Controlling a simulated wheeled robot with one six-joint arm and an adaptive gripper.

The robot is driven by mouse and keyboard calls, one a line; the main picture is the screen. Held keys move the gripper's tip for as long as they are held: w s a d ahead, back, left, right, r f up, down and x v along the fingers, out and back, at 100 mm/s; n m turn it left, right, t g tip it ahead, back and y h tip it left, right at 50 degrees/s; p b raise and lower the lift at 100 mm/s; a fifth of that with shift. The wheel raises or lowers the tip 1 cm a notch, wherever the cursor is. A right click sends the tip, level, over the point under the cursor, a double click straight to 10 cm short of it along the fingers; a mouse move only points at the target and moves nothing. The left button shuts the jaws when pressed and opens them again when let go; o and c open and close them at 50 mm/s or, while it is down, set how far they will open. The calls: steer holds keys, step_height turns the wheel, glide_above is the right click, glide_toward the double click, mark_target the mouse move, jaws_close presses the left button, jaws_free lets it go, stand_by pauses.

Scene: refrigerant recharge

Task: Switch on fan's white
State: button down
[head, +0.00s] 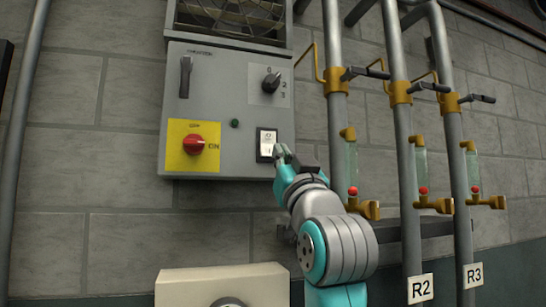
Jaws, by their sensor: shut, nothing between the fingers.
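A white rocker switch (267,145) in a dark frame sits at the lower right of the grey control panel (220,115). The fan (230,15) shows behind a grille above the panel. My gripper (281,152) is shut and empty, its tip at the right edge of the switch in the picture. I cannot tell whether it touches the switch. The fingertips are partly hidden by the wrist, and which way the rocker is tipped is too small to tell.
Pipes with yellow valves (401,93) stand close on the right. A beige box (222,285) is below.

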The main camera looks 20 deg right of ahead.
mark_target(269, 148)
steer(key=shift+w+r, duration=0.15)
steer(key=shift+w, duration=1.25)
steer(key=shift+w+r, duration=0.15)
steer(key=shift+w, duration=1.2)
